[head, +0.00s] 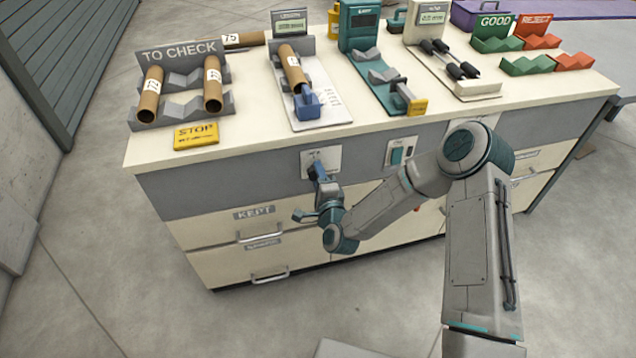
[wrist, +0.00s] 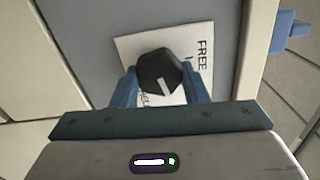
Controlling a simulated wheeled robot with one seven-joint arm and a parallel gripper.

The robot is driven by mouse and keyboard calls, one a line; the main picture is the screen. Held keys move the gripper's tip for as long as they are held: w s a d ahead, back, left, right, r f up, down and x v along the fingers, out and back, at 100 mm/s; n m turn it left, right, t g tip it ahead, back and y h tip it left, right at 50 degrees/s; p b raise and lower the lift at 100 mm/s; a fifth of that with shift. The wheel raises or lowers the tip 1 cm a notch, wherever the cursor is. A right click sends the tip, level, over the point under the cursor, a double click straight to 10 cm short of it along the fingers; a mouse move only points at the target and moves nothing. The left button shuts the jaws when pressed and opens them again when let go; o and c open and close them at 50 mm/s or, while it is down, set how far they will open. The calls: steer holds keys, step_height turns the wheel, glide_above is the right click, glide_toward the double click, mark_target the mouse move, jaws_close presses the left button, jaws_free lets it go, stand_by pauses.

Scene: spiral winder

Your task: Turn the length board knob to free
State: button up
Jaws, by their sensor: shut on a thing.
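The length board knob (wrist: 158,68) is a dark, faceted knob with a white pointer line, on a white plate (wrist: 128,46) marked FREE. A second word at the lower left is mostly hidden by a finger. My gripper (wrist: 163,82) has its blue fingers on both sides of the knob, shut on it. In the head view my gripper (head: 317,168) reaches the plate (head: 333,158) on the bench front; the knob is mostly hidden there.
Above the plate, the length board (head: 325,82) holds a cardboard tube (head: 293,68) against a blue slider (head: 307,103). A switch plate (head: 399,152) is to the right on the front. Drawers (head: 250,235) lie below. A TO CHECK rack (head: 182,98) stands at left.

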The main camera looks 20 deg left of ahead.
steer(key=n+b, duration=1.5)
steer(key=b, duration=0.1)
steer(key=shift+s+a, duration=0.1)
steer(key=shift+s, duration=0.05)
steer(key=shift+n, duration=0.3)
steer(key=o, duration=1)
steer(key=shift+r, duration=0.1)
steer(key=shift+c, duration=0.2)
steer(key=p+v, duration=0.4)
steer(key=v, duration=0.7)
steer(key=shift+r+p, duration=0.25)
steer(key=shift+p, duration=0.1)
